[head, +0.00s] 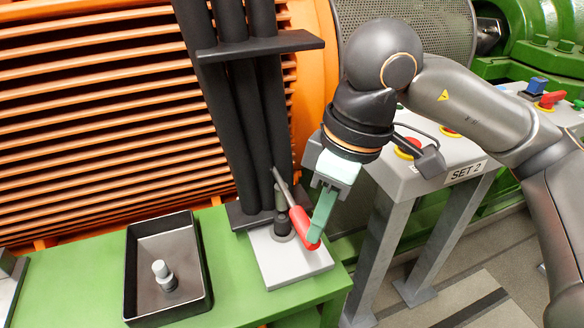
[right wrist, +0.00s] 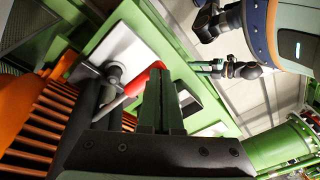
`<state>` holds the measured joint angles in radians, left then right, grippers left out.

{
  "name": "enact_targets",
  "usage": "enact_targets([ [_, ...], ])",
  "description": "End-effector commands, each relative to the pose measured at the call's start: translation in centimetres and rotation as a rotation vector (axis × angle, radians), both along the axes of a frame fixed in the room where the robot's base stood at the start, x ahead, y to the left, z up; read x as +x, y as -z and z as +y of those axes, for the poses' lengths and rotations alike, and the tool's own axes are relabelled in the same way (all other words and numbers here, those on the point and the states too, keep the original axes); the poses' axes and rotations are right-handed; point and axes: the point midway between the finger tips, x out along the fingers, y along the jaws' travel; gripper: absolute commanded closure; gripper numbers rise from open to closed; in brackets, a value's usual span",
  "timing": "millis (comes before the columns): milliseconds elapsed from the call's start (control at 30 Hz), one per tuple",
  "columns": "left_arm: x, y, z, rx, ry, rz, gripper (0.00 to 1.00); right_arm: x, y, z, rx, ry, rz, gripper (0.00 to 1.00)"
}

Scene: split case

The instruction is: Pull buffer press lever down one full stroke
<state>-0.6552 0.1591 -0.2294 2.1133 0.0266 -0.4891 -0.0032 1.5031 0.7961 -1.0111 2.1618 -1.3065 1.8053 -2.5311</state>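The press lever is a grey rod with a red handle (head: 299,222), sloping down toward the front right from a dark pivot post (head: 283,226). The post stands on a pale base plate (head: 282,268) on the green bench. My right gripper (head: 317,231) comes down from above to the handle's lower end. In the right wrist view its two fingers (right wrist: 161,88) are close together over the red handle (right wrist: 140,82) and hide part of it; they look shut on it. My left gripper is outside the head view; a small teal part in the right wrist view (right wrist: 208,66) looks like it.
A black tray (head: 134,272) with a small pale fitting (head: 163,275) stands left on the bench (head: 232,262). Dark columns (head: 236,120) rise behind the lever before an orange louvred housing (head: 90,110). A SET 2 control panel (head: 440,170) stands to the right.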

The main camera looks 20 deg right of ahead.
Motion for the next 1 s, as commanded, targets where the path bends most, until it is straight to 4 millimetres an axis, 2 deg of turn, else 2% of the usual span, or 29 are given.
enact_targets([
  [367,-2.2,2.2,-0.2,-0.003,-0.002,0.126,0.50,0.3,-1.3,0.1,0.003,0.002,-0.002,1.00],
  [1000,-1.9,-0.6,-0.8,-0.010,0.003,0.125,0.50,1.2,-6.6,0.1,0.002,0.001,-0.002,1.00],
])
